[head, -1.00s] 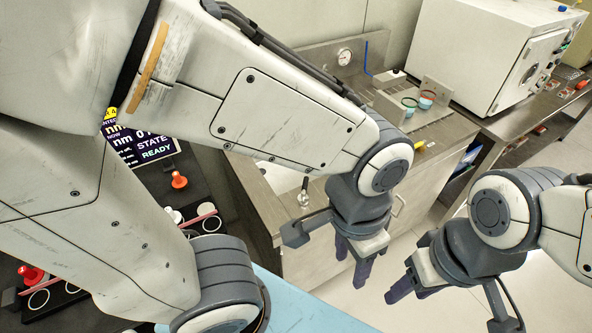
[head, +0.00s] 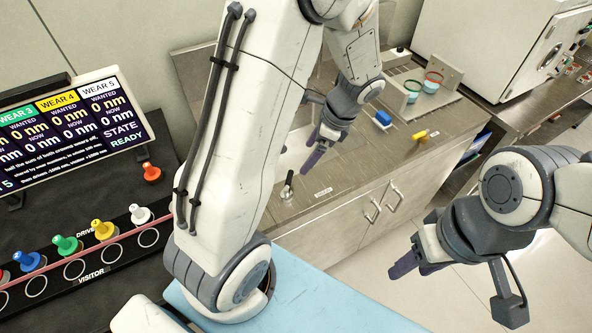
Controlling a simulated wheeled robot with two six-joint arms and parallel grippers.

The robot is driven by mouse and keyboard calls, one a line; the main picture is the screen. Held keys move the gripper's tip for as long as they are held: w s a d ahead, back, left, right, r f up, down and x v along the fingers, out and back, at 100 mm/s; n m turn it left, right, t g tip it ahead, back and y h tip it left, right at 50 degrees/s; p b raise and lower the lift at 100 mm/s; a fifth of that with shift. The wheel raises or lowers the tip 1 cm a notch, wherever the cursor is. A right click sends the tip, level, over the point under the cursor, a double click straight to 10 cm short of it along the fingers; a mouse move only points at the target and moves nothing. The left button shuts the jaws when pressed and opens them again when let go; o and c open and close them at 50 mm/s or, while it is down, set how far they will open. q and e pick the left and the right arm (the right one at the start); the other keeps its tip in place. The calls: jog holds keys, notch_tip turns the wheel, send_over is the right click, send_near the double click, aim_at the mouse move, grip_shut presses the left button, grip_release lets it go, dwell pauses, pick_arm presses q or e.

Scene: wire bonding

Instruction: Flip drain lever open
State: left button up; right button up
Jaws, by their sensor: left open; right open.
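A small upright lever with a dark handle and a metal base (head: 288,184) stands on the bench top at the front of the sink, beside a small label plate (head: 323,192) too small to read. It looks like the drain lever. My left gripper (head: 314,156) is open and empty, pointing down above the sink, up and to the right of the lever and apart from it. My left arm covers part of the sink. My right gripper (head: 402,266) is open and empty over the floor, in front of the cabinet.
A yellow handle (head: 420,136) and a blue block (head: 383,119) are on the bench (head: 370,160). A rack with green and red ringed cups (head: 432,82) stands behind. A white oven-like box (head: 500,45) is at the back right. A screen and coloured knobs are at left.

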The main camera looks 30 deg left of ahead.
aim_at(290, 176)
pick_arm(q)
jog(key=x, duration=1.1)
jog(key=shift+a+r, duration=0.1)
jog(key=shift+a, duration=0.05)
jog(key=c, duration=1.4)
jog(key=shift+a+r+n+g+p, duration=0.15)
jog(key=shift+a+n+g+p, duration=0.15)
jog(key=shift+n, duration=0.7)
jog(key=shift+o, duration=0.2)
jog(key=o, duration=1.4)
jog(key=shift+c, duration=0.2)
